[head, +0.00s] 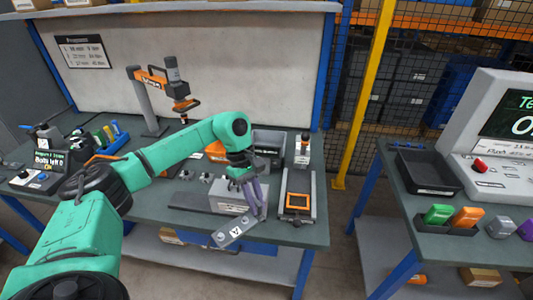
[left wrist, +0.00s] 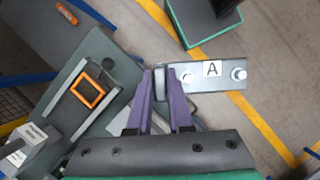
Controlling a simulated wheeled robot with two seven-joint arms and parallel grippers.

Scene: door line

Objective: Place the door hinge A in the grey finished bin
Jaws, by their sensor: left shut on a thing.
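The door hinge A (head: 232,233) is a grey metal plate with a white label. My left gripper (head: 259,212) is shut on it and holds it in front of the workbench's near edge. In the left wrist view the hinge (left wrist: 225,76) extends to the right from between the purple fingers (left wrist: 164,80), with the letter A and round bolt heads or holes showing. A grey bin (head: 270,137) stands on the workbench behind my left gripper, partly hidden by my arm; I cannot read a label naming it finished. My right gripper is not in view.
On the workbench (head: 160,205) are a grey block (head: 226,202), an orange-framed fixture (head: 299,202) and a tool on a stand (head: 150,105). A second table at the right holds a black tray (head: 425,170) and a terminal (head: 500,140). Open floor lies between the tables.

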